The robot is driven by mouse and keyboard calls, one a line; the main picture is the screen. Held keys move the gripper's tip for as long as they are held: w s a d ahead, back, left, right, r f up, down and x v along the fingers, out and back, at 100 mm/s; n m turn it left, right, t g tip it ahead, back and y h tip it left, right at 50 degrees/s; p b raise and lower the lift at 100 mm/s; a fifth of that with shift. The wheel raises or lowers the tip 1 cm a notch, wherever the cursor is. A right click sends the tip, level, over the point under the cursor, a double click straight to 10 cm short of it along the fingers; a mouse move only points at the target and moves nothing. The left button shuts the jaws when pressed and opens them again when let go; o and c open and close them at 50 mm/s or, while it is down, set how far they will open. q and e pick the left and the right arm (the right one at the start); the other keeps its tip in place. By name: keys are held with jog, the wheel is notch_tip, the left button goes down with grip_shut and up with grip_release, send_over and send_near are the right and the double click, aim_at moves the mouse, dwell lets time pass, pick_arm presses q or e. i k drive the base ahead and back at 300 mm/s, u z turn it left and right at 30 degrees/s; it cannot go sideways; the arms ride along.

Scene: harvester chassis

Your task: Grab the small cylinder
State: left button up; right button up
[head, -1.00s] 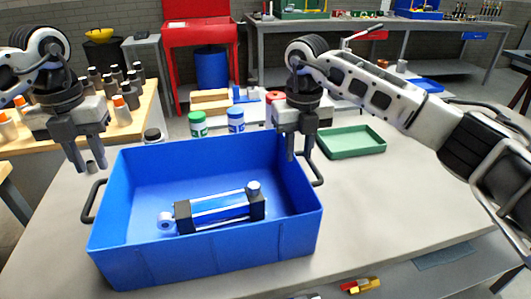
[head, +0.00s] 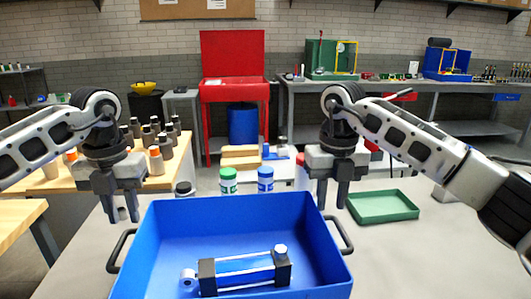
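The small cylinder (head: 243,270), silver and blue with black end blocks, lies on its side on the floor of the blue bin (head: 180,218). A silver eye shows at its left end and a round silver cap at its right. My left gripper (head: 124,216) points down outside the bin's left back corner, its fingers slightly apart and empty. My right gripper (head: 332,199) points down near the bin's right back corner, its fingers apart and empty. Neither gripper touches the cylinder.
The bin has a black handle on its left (head: 119,250) and right (head: 340,235) sides. A green-lidded jar (head: 228,181) and a blue-lidded jar (head: 265,179) stand behind it. A shallow green tray (head: 382,206) sits to the right. Bare table surrounds the tray.

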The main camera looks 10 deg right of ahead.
aim_at(211, 274)
jog(key=k, duration=1)
